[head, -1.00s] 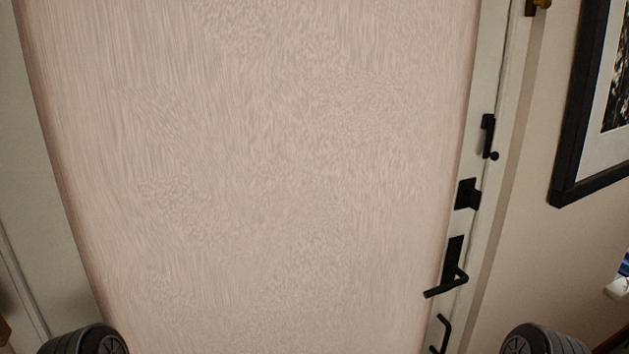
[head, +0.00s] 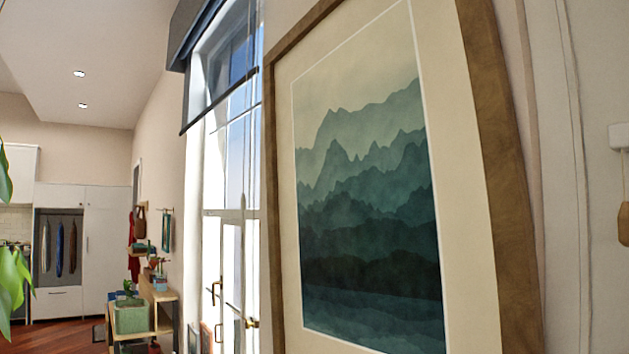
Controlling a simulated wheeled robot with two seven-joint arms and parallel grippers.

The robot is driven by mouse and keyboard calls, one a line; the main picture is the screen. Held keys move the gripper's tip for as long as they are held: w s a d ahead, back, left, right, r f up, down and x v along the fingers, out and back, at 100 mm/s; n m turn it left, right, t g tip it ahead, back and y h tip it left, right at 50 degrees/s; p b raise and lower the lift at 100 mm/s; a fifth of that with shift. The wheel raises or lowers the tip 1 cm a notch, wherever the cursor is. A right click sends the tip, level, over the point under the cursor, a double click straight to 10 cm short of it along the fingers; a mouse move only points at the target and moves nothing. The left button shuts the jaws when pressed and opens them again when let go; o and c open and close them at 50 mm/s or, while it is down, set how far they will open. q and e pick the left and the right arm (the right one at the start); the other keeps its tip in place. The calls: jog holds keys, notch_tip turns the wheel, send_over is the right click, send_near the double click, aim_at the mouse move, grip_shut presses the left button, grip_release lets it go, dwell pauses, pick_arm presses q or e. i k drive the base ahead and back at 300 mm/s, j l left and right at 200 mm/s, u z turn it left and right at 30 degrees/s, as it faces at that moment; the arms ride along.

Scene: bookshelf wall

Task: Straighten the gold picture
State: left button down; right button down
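A large picture in a brown-gold wooden frame (head: 499,160) hangs on the wall at close range in the head view. Its cream mat surrounds a print of layered green mountains (head: 368,225). I see it at a steep angle, with its right side nearer. Its frame leans in the picture, but I cannot tell how much of this is real tilt and how much is perspective. Its top right corner and lower edge are cut off by the view. Neither of my grippers is in view.
Tall windows or glazed doors (head: 232,240) stand left of the picture under a dark blind (head: 222,65). Beyond them are a low wooden shelf with a green planter (head: 131,316) and a white wardrobe (head: 105,245). Plant leaves (head: 14,280) enter at the left edge. Wooden floor shows far left.

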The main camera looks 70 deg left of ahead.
aim_at(400, 218)
jog(key=u, duration=2.3)
jog(key=i+z, duration=0.1)
jog(key=z, duration=0.3)
jog(key=j+z, duration=0.15)
jog(key=z, duration=0.2)
jog(key=i+j+z, duration=0.1)
jog(key=z, duration=0.3)
jog(key=i+j+z, duration=0.1)
jog(key=j+z, duration=0.25)
jog(key=j, duration=0.15)
jog(key=j+z, duration=0.35)
jog(key=j+u, duration=0.1)
jog(key=j, duration=0.95)
jog(key=j+u, duration=0.1)
jog(key=j, duration=0.9)
jog(key=j+z, duration=0.35)
jog(key=j, duration=0.15)
jog(key=k+j+z, duration=0.1)
jog(key=j+z, duration=0.3)
